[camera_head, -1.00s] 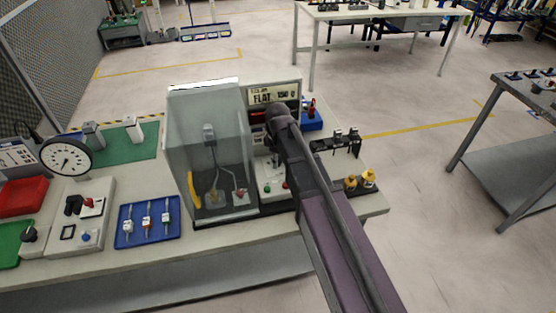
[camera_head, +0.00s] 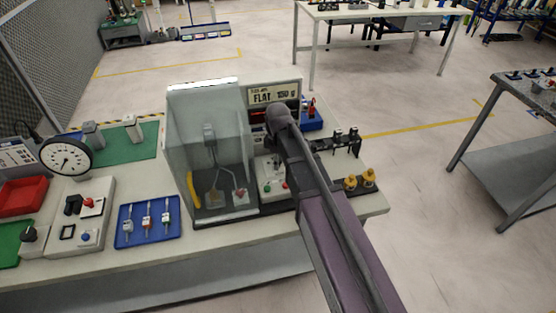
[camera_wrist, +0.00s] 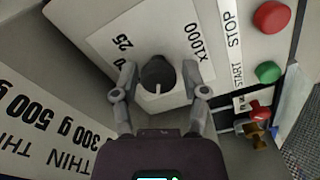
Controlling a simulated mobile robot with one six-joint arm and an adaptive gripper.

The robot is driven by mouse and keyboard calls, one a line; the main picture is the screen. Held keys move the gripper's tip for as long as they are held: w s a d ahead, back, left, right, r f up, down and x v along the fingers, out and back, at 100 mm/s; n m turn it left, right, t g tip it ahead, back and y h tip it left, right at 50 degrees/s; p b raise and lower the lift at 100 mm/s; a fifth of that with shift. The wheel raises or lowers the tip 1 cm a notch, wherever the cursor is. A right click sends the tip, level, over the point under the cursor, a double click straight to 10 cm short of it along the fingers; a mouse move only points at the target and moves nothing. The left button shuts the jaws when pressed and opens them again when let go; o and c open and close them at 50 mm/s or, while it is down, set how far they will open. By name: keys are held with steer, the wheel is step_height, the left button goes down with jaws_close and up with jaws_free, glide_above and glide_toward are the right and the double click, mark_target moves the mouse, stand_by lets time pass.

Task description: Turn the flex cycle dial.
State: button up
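The dial is a dark round knob (camera_wrist: 157,75) with a pale pointer mark, on a white panel marked "25" and "x1000" in the wrist view. My gripper (camera_wrist: 160,72) is open, with one finger on each side of the knob and small gaps visible. Whether the fingers touch it is hard to tell. In the head view my arm hides the dial and the gripper.
A red button (camera_wrist: 271,17) and a green button (camera_wrist: 268,72) sit right of the dial by STOP and START. A blue tray (camera_head: 148,240) and a round gauge (camera_head: 66,157) stand left on the bench. Brass weights (camera_head: 368,178) stand at the right edge.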

steer(key=shift+w+m, duration=0.1)
steer(key=shift+m, duration=0.3)
stand_by(0.3)
